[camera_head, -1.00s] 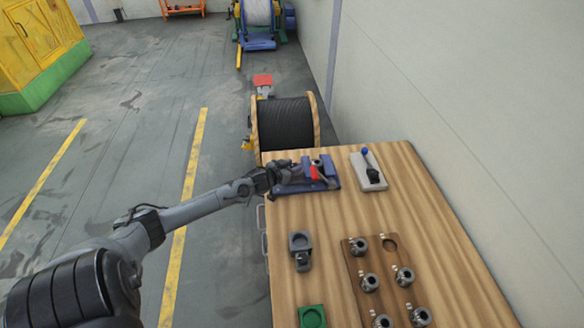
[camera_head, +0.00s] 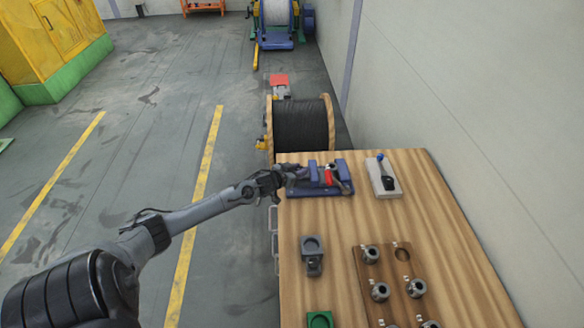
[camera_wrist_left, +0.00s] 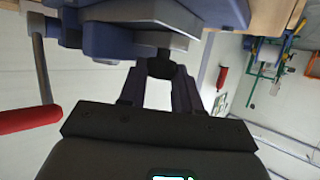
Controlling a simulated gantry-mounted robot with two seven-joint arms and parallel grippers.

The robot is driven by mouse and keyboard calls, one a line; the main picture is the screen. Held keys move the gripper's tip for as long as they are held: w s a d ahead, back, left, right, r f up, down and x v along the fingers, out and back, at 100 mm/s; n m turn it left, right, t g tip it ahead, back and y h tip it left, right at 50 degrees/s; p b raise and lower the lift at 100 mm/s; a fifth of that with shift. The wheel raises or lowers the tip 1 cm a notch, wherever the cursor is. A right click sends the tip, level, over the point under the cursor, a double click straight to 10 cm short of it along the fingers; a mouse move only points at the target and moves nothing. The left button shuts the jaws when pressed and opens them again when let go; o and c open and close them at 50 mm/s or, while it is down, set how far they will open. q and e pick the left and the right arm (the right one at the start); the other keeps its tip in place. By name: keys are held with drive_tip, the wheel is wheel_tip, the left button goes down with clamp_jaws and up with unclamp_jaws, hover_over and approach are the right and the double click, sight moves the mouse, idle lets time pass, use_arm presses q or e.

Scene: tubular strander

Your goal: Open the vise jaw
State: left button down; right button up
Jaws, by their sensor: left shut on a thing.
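The blue vise (camera_head: 318,191) sits at the far left corner of the wooden bench, with a red-gripped handle (camera_head: 328,177) on it. My left gripper (camera_head: 286,178) reaches in from the left and meets the vise at its left end. In the left wrist view the gripper's fingers (camera_wrist_left: 160,80) are shut on a dark knob (camera_wrist_left: 161,64) just below the vise's blue and grey jaw body (camera_wrist_left: 135,38). The red handle (camera_wrist_left: 28,120) hangs on its metal rod at the left there, clear of the fingers. The knob is mostly hidden in the head view. My right gripper is not in view.
A pale plate with a blue-tipped lever (camera_head: 383,178) lies right of the vise. A grey fixture (camera_head: 312,252), a green block (camera_head: 319,319) and a wooden holder (camera_head: 362,262) with several metal parts stand nearer. A black cable reel (camera_head: 301,124) stands behind the bench.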

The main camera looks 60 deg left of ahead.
use_arm(q)
drive_tip(key=shift+s+a, duration=0.1)
drive_tip(key=shift+s, duration=0.15)
drive_tip(key=c, duration=1.1)
unclamp_jaws()
drive_tip(key=shift+w, duration=0.15)
drive_tip(key=shift+o, duration=0.2)
drive_tip(key=shift+v, duration=0.8)
drive_tip(key=p+v, duration=0.2)
drive_tip(key=v, duration=0.7)
drive_tip(key=shift+r, duration=0.1)
